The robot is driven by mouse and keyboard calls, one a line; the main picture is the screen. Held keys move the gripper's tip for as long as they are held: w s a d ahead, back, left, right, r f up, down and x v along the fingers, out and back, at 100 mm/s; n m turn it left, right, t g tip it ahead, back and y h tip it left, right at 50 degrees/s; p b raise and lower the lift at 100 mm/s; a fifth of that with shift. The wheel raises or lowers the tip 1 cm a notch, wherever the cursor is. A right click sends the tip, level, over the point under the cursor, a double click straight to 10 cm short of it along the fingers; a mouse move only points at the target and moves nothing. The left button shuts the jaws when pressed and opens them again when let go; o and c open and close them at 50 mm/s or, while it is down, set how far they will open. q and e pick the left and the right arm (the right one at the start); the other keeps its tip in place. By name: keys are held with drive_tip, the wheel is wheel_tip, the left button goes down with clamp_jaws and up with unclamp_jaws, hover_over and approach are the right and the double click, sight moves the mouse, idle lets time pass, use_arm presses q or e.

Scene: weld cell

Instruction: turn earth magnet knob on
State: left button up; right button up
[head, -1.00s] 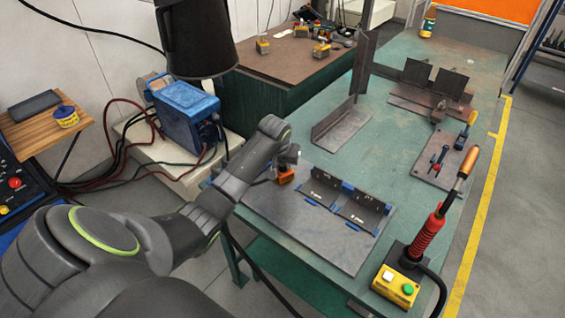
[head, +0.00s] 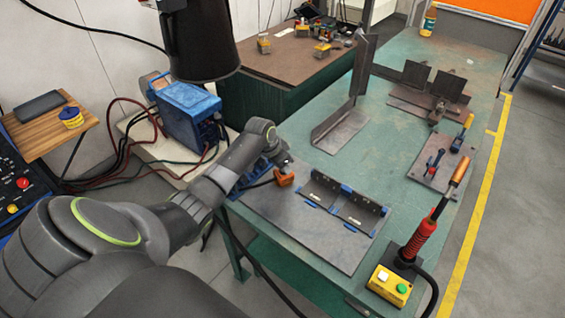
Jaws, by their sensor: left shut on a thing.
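The earth magnet (head: 285,179) shows as a small orange block at the left back edge of the grey steel plate (head: 310,242) on the green bench. My left gripper (head: 283,169) is right at its top and shut on its knob. The knob itself is hidden by the gripper, so which way it is turned cannot be told. My right gripper is not in view.
Two dark angle pieces with blue clamps (head: 345,203) stand on the plate just right of the magnet. A welding torch (head: 428,225) stands in a holder beside a yellow button box (head: 391,286). A blue welder (head: 187,112) is behind my arm.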

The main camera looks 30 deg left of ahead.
use_arm(q)
drive_tip(key=shift+a+m+h, duration=0.1)
drive_tip(key=shift+m+h, duration=0.3)
drive_tip(key=shift+m, duration=0.5)
drive_tip(key=m+h+b, duration=0.1)
drive_tip(key=m, duration=0.1)
drive_tip(key=shift+w+f+m+g+b, duration=0.1)
drive_tip(key=shift+w+m+g+b, duration=0.05)
drive_tip(key=shift+m+g+b, duration=0.2)
drive_tip(key=m+g+h+b, duration=0.1)
drive_tip(key=m+b, duration=0.2)
drive_tip(key=m, duration=0.1)
drive_tip(key=shift+a, duration=0.1)
drive_tip(key=shift+w+m+g+b, duration=0.1)
drive_tip(key=shift+m+g+b, duration=0.45)
drive_tip(key=shift+m+b, duration=0.45)
drive_tip(key=shift+m, duration=0.35)
drive_tip(key=o, duration=1)
drive_tip(key=b+v, duration=0.1)
drive_tip(key=v, duration=1.6)
drive_tip(key=shift+a+r+b, duration=0.2)
drive_tip(key=shift+a+b, duration=0.1)
drive_tip(key=shift+b, duration=0.1)
